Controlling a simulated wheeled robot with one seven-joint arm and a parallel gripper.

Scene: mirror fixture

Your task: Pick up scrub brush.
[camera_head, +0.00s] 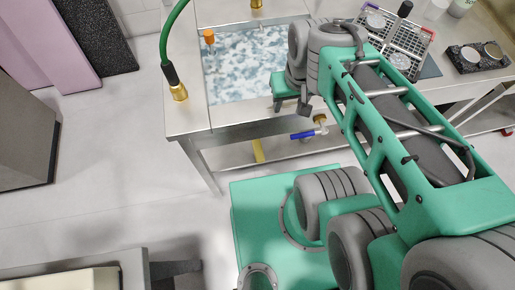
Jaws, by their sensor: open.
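I cannot make out a scrub brush for certain. A small orange-topped object (209,38) stands upright at the left side of the basin (238,88), which has a mottled blue-white inside; I cannot tell whether it is the brush. My gripper (291,103) is at the end of my green and grey arm, pointing down by the basin's right front edge. Its jaws are small and partly hidden by my wrist, and appear apart with nothing seen between them. It is to the right of the orange-topped object and clear of it. My arm hides the right part of the basin.
A green hose with a brass nozzle (178,90) hangs over the counter's left end. A rack with dishes (395,45) and a dark tray with two round items (478,57) stand on the counter at right. A blue-handled valve (303,135) is below the counter.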

